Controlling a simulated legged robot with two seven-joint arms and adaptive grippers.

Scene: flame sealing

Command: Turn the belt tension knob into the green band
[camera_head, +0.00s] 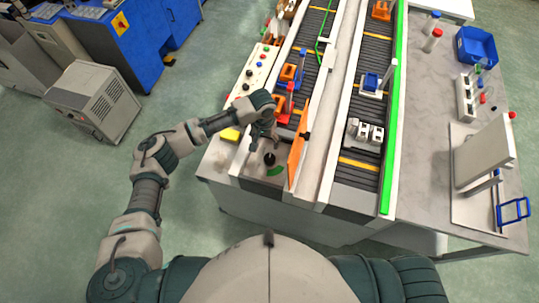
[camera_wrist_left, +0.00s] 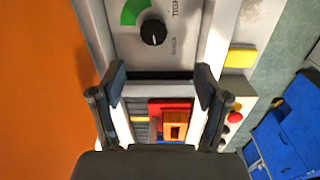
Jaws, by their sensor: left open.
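The belt tension knob (camera_wrist_left: 153,32) is black and round, on a grey panel (camera_wrist_left: 185,30) at the conveyor's near end. A green band (camera_wrist_left: 133,11) curves beside it. The white pointer mark on the knob lies off the band in the left wrist view. In the head view the knob (camera_head: 269,158) and green band (camera_head: 276,170) sit just below my left gripper (camera_head: 262,138). In the left wrist view my left gripper (camera_wrist_left: 160,85) is open and empty, its fingers apart and clear of the knob. My right gripper does not show.
An orange panel (camera_head: 297,157) stands close to the right of the knob in the head view. A yellow block (camera_head: 230,135) lies to its left. Conveyor lanes with fixtures run beyond. A control strip (camera_head: 262,68) with buttons lies along the left side.

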